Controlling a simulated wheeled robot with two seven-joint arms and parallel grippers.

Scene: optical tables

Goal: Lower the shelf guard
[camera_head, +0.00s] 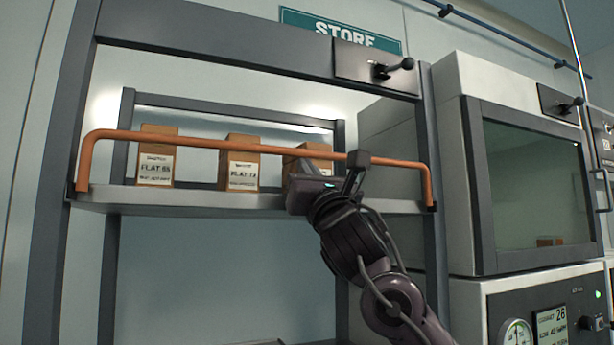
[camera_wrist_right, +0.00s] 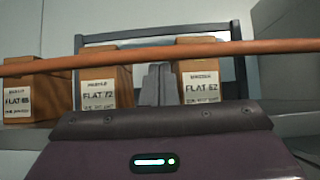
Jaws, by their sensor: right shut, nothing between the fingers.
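The shelf guard is an orange bar (camera_head: 240,147) with bent ends, standing raised across the front of the shelf. It also crosses the right wrist view (camera_wrist_right: 110,56) from side to side. My right gripper (camera_head: 304,167) is at the guard's right half, just below the bar. In the right wrist view its fingers (camera_wrist_right: 157,84) are together with nothing between them, and their tips come up to the bar's lower edge. Whether they touch it I cannot tell. My left gripper is not in view.
Behind the guard, wooden boxes labelled FLAT (camera_head: 155,158) stand on the shelf (camera_head: 200,197). A dark latch handle (camera_head: 395,68) sits on the top beam under the STORE sign (camera_head: 340,32). A glass-fronted cabinet (camera_head: 530,185) stands to the right. The space below the shelf looks open.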

